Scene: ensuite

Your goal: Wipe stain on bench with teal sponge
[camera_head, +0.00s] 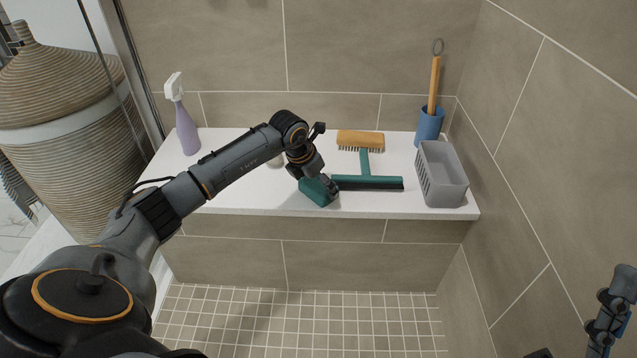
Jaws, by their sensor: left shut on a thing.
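The teal sponge (317,193) is at the front middle of the white bench (240,199). My left gripper (323,183) is shut on the sponge, over the bench top. I cannot tell whether the sponge touches the bench surface. No stain shows clearly; my left arm and gripper hide part of the bench. My right arm shows only in part at the lower right edge, and I cannot make out its gripper's jaws.
A teal squeegee (377,183) lies right of the sponge, with a wooden brush (360,139) behind. A grey basket (441,174) and a blue holder with brush (429,124) stand right. A purple spray bottle (186,128) stands left. A wicker basket (66,160) is far left.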

